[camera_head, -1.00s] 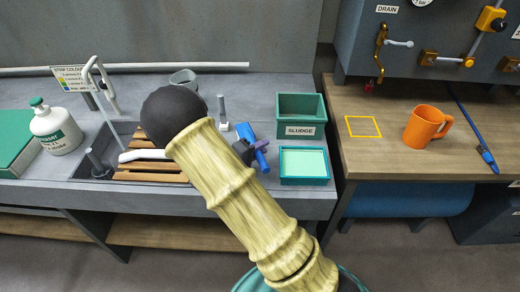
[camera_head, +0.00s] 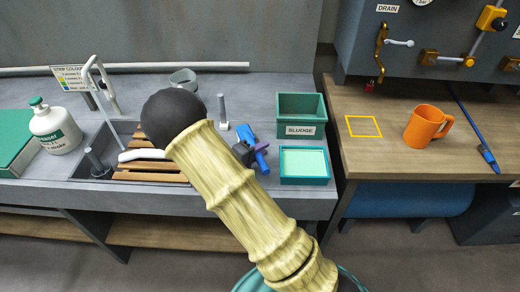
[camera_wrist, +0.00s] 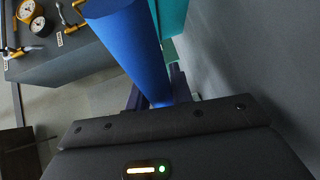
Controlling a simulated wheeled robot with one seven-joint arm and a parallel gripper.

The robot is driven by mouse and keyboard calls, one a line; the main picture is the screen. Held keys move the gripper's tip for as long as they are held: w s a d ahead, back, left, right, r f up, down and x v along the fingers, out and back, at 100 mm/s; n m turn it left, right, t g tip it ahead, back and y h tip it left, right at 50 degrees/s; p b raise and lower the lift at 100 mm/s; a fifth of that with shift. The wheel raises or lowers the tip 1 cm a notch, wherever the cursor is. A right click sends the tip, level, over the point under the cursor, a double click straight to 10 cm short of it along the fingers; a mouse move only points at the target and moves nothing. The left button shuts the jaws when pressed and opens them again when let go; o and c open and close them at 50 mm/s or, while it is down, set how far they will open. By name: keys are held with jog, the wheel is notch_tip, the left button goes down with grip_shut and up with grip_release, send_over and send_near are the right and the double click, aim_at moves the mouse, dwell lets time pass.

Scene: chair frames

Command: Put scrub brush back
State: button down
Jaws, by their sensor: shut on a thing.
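My gripper (camera_head: 250,150) is mostly hidden behind my arm in the head view. It is over the grey counter, just left of the green trays. It is shut on a blue cylindrical handle, which I take to be the scrub brush (camera_head: 262,162). In the wrist view the blue handle (camera_wrist: 132,45) runs from between the fingers (camera_wrist: 155,98) to the top edge, large and close. Its bristles cannot be made out. Another blue long-handled tool (camera_head: 487,156) lies on the wooden bench at the right.
A yellow outlined square (camera_head: 363,126) and an orange mug (camera_head: 426,126) are on the wooden bench (camera_head: 400,165). A SLUDGE bin (camera_head: 301,130) and a pale-filled teal tray (camera_head: 304,180) stand right of my gripper. A sink with wooden slats (camera_head: 150,177) and a cleaner bottle (camera_head: 55,133) are left.

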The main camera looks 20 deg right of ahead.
jog(key=shift+f, duration=0.1)
jog(key=c, duration=1.1)
grip_release()
jog(key=shift+c, duration=0.2)
jog(key=shift+s, duration=0.15)
jog(key=v, duration=1.7)
jog(key=shift+a, duration=0.1)
